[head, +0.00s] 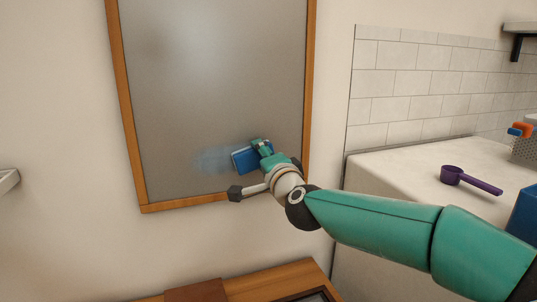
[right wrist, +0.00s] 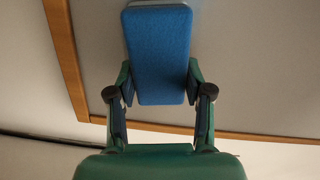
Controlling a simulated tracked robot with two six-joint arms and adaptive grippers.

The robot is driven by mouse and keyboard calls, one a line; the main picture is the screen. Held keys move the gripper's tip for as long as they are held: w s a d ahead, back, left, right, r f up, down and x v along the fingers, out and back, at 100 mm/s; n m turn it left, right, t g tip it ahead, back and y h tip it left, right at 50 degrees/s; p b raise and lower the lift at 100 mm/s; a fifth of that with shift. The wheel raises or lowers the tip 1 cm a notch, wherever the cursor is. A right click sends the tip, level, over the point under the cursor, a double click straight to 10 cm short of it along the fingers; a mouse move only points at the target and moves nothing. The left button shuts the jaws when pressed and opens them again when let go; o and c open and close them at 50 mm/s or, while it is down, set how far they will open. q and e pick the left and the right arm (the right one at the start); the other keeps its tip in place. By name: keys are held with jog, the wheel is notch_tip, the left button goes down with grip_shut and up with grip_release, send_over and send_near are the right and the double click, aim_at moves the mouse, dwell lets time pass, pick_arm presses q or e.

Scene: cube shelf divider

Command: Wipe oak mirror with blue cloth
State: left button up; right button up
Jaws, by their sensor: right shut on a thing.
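The oak mirror (head: 215,80) hangs on the wall, with a wooden frame and a hazy grey face. A bluish reflection shows on the glass left of the cloth. The blue cloth (head: 244,160) is a folded block at the lower right part of the mirror; it also shows in the right wrist view (right wrist: 160,55). My right gripper (head: 260,148) is shut on the blue cloth, with a finger on each side of it in the right wrist view (right wrist: 160,90). The cloth is at or close to the glass; I cannot tell if it touches. My left gripper is not in view.
A pale counter (head: 400,180) stands at the right with a purple scoop (head: 470,180) and a basket (head: 525,150) holding coloured things. A blue object (head: 524,215) is at the right edge. A wooden surface (head: 270,280) is below the mirror. A shelf (head: 520,28) is at upper right.

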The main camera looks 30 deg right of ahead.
aim_at(246, 160)
dwell(0.3)
jog(key=shift+w+a+p, duration=0.15)
jog(key=shift+a+p, duration=0.1)
jog(key=shift+a, duration=0.25)
jog(key=shift+w+a+p, duration=0.15)
jog(key=shift+a+p, duration=0.1)
jog(key=shift+a, duration=0.25)
jog(key=shift+w+a, duration=0.25)
jog(key=shift+a, duration=0.5)
jog(key=shift+a+p, duration=0.1)
jog(key=shift+p, duration=0.2)
jog(key=shift+w+a+p, duration=0.2)
jog(key=shift+a+p, duration=0.05)
jog(key=shift+a, duration=0.4)
jog(key=shift+w+a+p, duration=0.15)
jog(key=shift+a+p, duration=0.05)
jog(key=shift+a, duration=0.45)
jog(key=shift+w+a, duration=0.1)
jog(key=shift+a, duration=0.3)
jog(key=shift+a, duration=0.1)
jog(key=shift+w+a+p, duration=0.15)
jog(key=shift+a+p, duration=0.15)
jog(key=shift+a, duration=0.6)
jog(key=shift+w+a+p, duration=0.15)
jog(key=shift+a+p, duration=0.1)
jog(key=shift+a, duration=0.6)
